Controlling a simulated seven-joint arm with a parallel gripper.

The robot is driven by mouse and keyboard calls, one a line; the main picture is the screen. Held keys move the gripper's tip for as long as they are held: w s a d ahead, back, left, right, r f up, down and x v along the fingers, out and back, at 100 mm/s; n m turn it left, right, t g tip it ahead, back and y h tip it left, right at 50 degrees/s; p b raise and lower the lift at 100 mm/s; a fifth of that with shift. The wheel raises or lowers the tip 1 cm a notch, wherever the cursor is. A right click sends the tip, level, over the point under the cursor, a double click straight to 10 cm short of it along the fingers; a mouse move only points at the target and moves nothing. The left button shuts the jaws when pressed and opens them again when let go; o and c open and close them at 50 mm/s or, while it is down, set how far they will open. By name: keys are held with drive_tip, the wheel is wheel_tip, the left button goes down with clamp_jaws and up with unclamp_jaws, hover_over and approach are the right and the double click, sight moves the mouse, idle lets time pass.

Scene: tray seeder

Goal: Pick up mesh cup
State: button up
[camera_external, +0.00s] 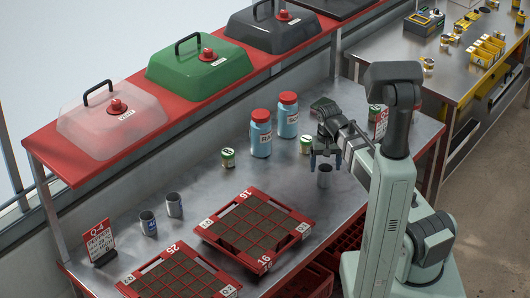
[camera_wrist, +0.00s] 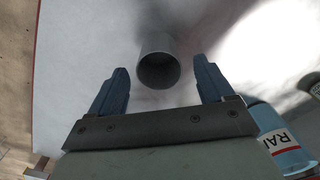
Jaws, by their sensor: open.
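A grey mesh cup (camera_external: 324,176) stands upright on the steel bench near its front edge, below my gripper (camera_external: 326,158). In the wrist view the cup (camera_wrist: 158,66) shows as a dark round opening with a grey rim and side, just ahead of the gap between my fingertips. My gripper (camera_wrist: 161,82) is open, with one blue-grey finger to each side of the cup. I see no contact between the fingers and the cup. Two similar grey cups, one at the left (camera_external: 148,222) and one beside it (camera_external: 174,204), stand farther left on the bench.
Two red trays with dark cells, one behind (camera_external: 203,226) and one in front (camera_external: 133,285), lie left of my gripper. A red sign (camera_external: 99,240) is at left. Bare bench surrounds the cup.

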sight(325, 174)
drive_tip(key=shift+f, duration=2.35)
drive_tip(key=shift+c, duration=0.2)
drive_tip(key=c, duration=1)
drive_tip(key=shift+r, duration=0.1)
wheel_tip(325, 174, up, 9)
drive_tip(key=shift+r, duration=0.45)
